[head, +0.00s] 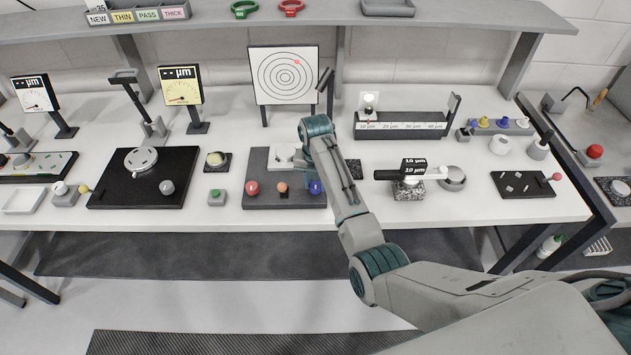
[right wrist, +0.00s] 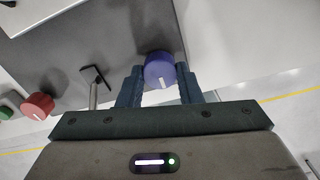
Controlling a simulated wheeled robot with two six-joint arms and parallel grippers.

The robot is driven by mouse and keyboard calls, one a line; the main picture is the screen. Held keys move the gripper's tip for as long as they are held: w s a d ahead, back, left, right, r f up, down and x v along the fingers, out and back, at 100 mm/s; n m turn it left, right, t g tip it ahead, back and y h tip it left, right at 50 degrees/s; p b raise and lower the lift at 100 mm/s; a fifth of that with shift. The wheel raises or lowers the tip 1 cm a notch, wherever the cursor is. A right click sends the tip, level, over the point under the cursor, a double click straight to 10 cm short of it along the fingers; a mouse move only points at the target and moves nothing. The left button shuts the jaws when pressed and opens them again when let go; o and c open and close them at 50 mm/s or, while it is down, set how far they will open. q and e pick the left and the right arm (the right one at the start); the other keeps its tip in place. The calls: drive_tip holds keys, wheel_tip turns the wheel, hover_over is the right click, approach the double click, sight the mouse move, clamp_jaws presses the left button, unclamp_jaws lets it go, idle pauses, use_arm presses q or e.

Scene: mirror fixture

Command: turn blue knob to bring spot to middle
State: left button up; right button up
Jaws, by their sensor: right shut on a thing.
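The white target board (head: 285,88) with concentric rings stands at the back of the table. A small red spot (head: 297,62) lies on it, up and right of the middle. The blue knob (head: 316,187) is at the right front of a grey base plate (head: 262,203). In the right wrist view the blue knob (right wrist: 158,68) sits between the fingers of my right gripper (right wrist: 160,82), which is shut on it. A white mark shows on the knob's face. In the head view my right arm hides most of that gripper. My left gripper is not in view.
A red knob (head: 252,188) and a small orange knob (head: 282,187) are left of the blue knob on the same plate. A green button box (head: 217,196) stands farther left.

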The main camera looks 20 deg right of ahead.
drive_tip(key=shift+m, duration=0.4)
drive_tip(key=m, duration=0.4)
drive_tip(key=shift+m, duration=0.4)
drive_tip(key=m, duration=0.6)
drive_tip(key=shift+w, duration=0.1)
drive_tip(key=m, duration=0.6)
drive_tip(key=shift+m, duration=0.3)
drive_tip(key=m, duration=0.5)
drive_tip(key=shift+f, duration=0.1)
drive_tip(key=shift+m, duration=0.4)
drive_tip(key=o, duration=1)
drive_tip(key=shift+d, duration=0.1)
